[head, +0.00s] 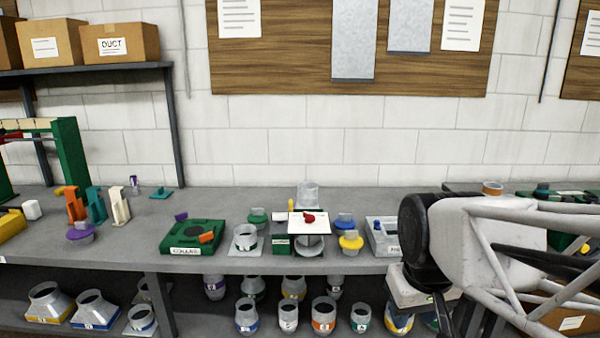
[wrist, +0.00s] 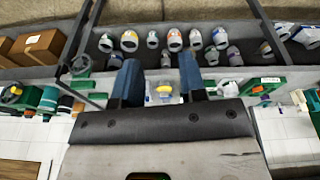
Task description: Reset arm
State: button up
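My arm (head: 480,245) enters from the right in the head view, its white and black links in front of the right part of the bench. In the wrist view, my gripper (wrist: 158,76) shows two blue-grey fingers standing well apart. Nothing is held between them. A clear-looking tray with a yellow piece (wrist: 164,89) shows in the gap, beyond the gripper. In the head view the fingers are mostly cut off or hidden by the arm.
The grey bench (head: 330,260) carries a green tray (head: 194,237), a white square plate with a red piece (head: 309,219), a yellow-based fitting (head: 350,243) and a grey bin (head: 383,238). Duct fittings fill the lower shelf. Cardboard boxes (head: 128,42) stand on the left shelf.

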jog(key=s+f+m, duration=0.1)
jog(key=s+f, duration=0.2)
jog(key=s, duration=0.2)
jog(key=shift+s+d+m, duration=0.3)
jog(key=shift+s+d, duration=0.05)
jog(key=shift+d, duration=0.1)
jog(key=shift+o, duration=0.2)
dwell(1.3)
